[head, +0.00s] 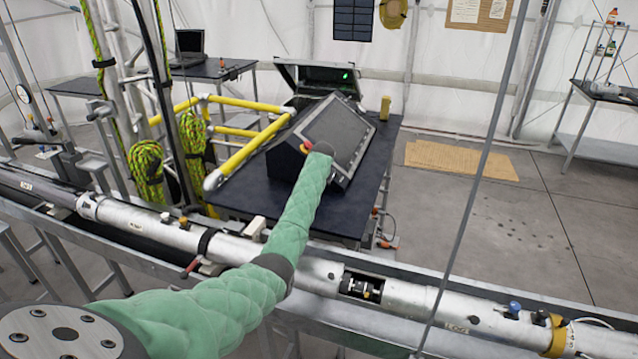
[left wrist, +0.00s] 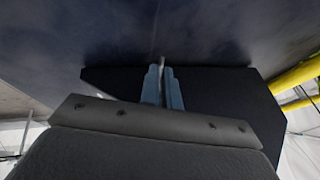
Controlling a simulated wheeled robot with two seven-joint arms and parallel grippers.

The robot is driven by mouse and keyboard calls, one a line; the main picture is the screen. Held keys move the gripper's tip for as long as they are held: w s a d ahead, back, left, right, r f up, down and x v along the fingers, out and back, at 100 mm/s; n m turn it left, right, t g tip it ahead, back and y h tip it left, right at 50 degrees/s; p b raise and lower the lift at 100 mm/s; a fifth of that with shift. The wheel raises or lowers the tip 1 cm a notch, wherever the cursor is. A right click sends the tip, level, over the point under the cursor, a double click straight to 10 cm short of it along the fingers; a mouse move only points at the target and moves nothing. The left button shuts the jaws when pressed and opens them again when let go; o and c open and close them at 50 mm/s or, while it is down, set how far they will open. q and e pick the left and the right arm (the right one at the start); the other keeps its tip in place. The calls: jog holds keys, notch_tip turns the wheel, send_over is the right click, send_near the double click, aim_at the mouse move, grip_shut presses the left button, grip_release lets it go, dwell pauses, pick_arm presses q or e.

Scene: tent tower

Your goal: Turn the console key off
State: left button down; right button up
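The console (head: 340,135) is a dark slanted unit with a screen, standing on a black table. My left arm in its green sleeve reaches out to the console's near left side, and its wrist hides the left gripper in the head view. In the left wrist view the two blue fingers of my left gripper (left wrist: 162,72) are close together against the console's dark side. A thin pale piece, seemingly the console key (left wrist: 162,60), stands between the fingertips. Its turn position cannot be made out. My right gripper is not in view.
Yellow rails (head: 246,150) run left of the console. A long metal pipe (head: 240,247) crosses in front of the black table (head: 368,209). An open case (head: 318,80) stands behind.

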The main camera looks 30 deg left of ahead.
pick_arm(q)
jog(key=shift+s+a+f+h, duration=0.1)
jog(key=shift+a+h, duration=0.05)
jog(key=shift+h, duration=0.45)
jog(key=shift+a+n+h, duration=0.2)
jog(key=shift+n+h, duration=0.1)
jog(key=shift+h, duration=0.4)
jog(key=shift+t, duration=0.3)
jog(key=c, duration=1.6)
grip_release()
